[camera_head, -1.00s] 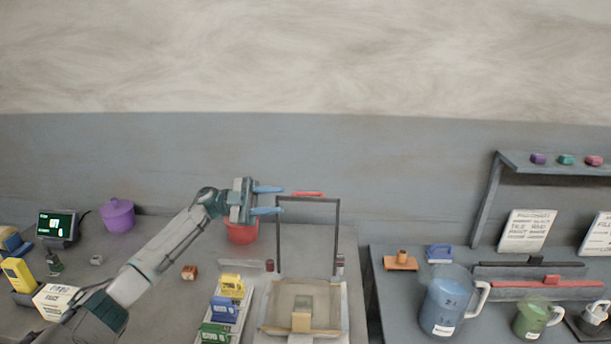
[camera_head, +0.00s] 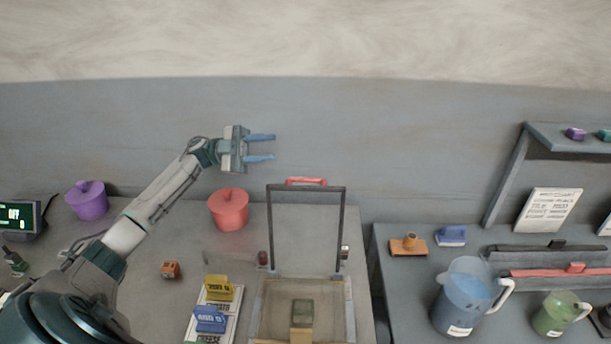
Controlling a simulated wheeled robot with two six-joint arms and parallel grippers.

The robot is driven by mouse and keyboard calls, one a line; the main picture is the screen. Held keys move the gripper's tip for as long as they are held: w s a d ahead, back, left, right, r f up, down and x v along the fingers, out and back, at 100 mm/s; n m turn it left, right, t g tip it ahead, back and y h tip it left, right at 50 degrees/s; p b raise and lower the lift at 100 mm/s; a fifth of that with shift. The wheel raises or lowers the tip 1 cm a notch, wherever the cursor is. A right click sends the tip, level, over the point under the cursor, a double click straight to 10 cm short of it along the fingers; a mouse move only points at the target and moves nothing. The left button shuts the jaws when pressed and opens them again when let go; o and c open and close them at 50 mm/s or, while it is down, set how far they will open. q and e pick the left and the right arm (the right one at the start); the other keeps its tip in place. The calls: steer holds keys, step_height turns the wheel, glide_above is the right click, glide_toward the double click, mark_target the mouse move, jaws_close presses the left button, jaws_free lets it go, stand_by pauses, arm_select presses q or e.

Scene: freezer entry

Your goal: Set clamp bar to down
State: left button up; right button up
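The clamp bar (camera_head: 307,187) is a dark frame standing upright at the back of a shallow tray-like press (camera_head: 349,308). A red handle (camera_head: 305,181) sits on its top. A small greenish block (camera_head: 302,312) is inside the press. My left gripper (camera_head: 261,146) is open and empty, its two blue fingers pointing right. It is above and left of the red handle, apart from it. My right gripper is not in view.
Yellow (camera_head: 218,288) and blue (camera_head: 210,319) tags sit left of the press. A blue jug (camera_head: 465,297) stands on the right table.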

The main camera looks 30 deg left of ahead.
arm_select(q)
steer(key=b, duration=0.9)
glide_toward(302, 180)
steer(key=p+x, duration=0.1)
steer(key=x, duration=0.2)
steer(key=p+x, duration=0.2)
steer(key=x, duration=0.1)
steer(key=w+p+x, duration=0.1)
steer(key=p+x, duration=0.1)
steer(key=x, duration=0.2)
steer(key=shift+f, duration=0.15)
steer(key=shift+d+p, duration=0.3)
jaws_close()
